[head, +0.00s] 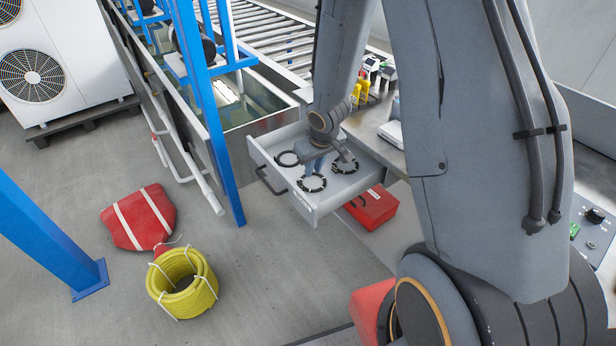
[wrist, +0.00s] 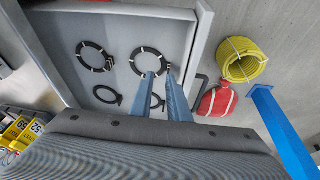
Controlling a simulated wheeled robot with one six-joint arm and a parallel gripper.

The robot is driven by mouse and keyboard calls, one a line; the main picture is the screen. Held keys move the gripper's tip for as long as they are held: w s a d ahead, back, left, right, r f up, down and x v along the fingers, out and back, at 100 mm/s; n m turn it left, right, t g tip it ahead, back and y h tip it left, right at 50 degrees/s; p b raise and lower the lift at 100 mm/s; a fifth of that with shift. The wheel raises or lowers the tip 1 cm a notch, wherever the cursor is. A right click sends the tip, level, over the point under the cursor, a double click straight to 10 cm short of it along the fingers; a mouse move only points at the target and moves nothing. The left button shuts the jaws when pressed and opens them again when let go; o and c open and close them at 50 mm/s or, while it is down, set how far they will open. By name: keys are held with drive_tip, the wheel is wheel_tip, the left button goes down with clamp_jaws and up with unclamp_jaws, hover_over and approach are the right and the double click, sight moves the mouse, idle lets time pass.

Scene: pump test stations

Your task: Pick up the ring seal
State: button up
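Several black ring seals with pale marks lie flat in an open light grey drawer (head: 318,208). One ring seal (head: 312,183) lies near the drawer's front, below my gripper (head: 316,169); it also shows in the wrist view (wrist: 133,61). Another ring (head: 287,159) lies to its left and another (head: 345,168) to its right. In the wrist view my fingers (wrist: 160,76) are apart, with their tips over the lower right rim of the front ring. Whether they touch it I cannot tell. Parts of the smaller rings (wrist: 107,95) are hidden by my gripper.
A red case (head: 372,208) sits below the drawer. A yellow hose coil (head: 182,284) and a red bag (head: 140,217) lie on the floor. A blue post (head: 208,110) stands left of the drawer.

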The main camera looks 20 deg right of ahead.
sight(300, 183)
drive_tip(key=shift+n+y, duration=0.4)
drive_tip(key=shift+y, duration=0.2)
drive_tip(key=shift+w+a+r+p+x, duration=0.15)
drive_tip(key=shift+p+x, duration=0.4)
drive_tip(key=shift+x, duration=1.4)
drive_tip(key=shift+w+a+r+p+x, duration=0.1)
drive_tip(key=shift+w+a+p+x, duration=0.3)
drive_tip(key=shift+x, duration=1.5)
drive_tip(key=shift+a+r+p+x, duration=0.1)
drive_tip(key=shift+p+x, duration=0.6)
drive_tip(key=shift+x, duration=1.25)
clamp_jaws()
